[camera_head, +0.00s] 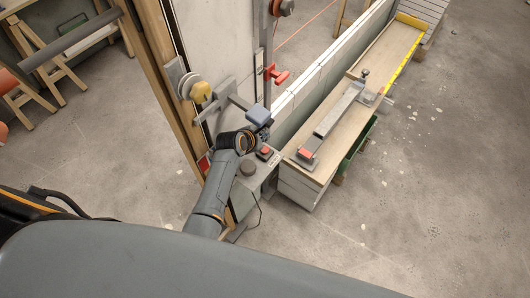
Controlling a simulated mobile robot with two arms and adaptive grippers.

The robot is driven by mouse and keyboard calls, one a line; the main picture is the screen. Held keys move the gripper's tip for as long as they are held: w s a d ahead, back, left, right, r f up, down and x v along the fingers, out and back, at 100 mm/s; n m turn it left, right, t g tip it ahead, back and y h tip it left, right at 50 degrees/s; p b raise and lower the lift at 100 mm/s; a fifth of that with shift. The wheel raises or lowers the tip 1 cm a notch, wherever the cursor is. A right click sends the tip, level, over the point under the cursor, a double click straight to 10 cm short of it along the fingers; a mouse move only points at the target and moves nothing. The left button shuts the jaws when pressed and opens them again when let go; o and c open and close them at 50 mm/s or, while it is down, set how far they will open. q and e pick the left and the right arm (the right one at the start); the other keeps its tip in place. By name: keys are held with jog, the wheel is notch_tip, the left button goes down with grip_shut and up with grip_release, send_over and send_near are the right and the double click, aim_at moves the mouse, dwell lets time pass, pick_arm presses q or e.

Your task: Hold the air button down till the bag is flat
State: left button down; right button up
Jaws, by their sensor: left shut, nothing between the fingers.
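A grey control box (262,172) stands low beside the wall frame. It carries a red button (265,151) in a dark housing and a dark round knob (248,168). My left gripper (265,132) is at the end of the arm, just above and beyond the red button. It is shut and empty, and a clear gap shows between it and the button in the picture. A small blue-grey block (258,114) shows right at the gripper; I cannot tell whether it is the bag or part of my wrist. No bag can be made out for certain. My right gripper is out of view.
A long wooden bench (375,75) on the right carries a grey bar tool with a red end (306,153) and a yellow strip (405,62). A green crate (357,150) is under it. A spool (188,86) and red clamp (277,75) hang by the wall. Right floor is clear.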

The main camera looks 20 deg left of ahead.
pick_arm(q)
jog(key=b, duration=0.4)
send_over(267, 147)
jog(key=s, duration=0.2)
jog(key=f, duration=0.4)
jog(key=shift+a, duration=0.35)
jog(key=shift+f, duration=0.85)
jog(key=shift+f, duration=0.2)
jog(key=shift+f, duration=0.25)
jog(key=shift+f+b, duration=0.4)
jog(key=shift+f, duration=0.2)
dwell(0.4)
dwell(1.7)
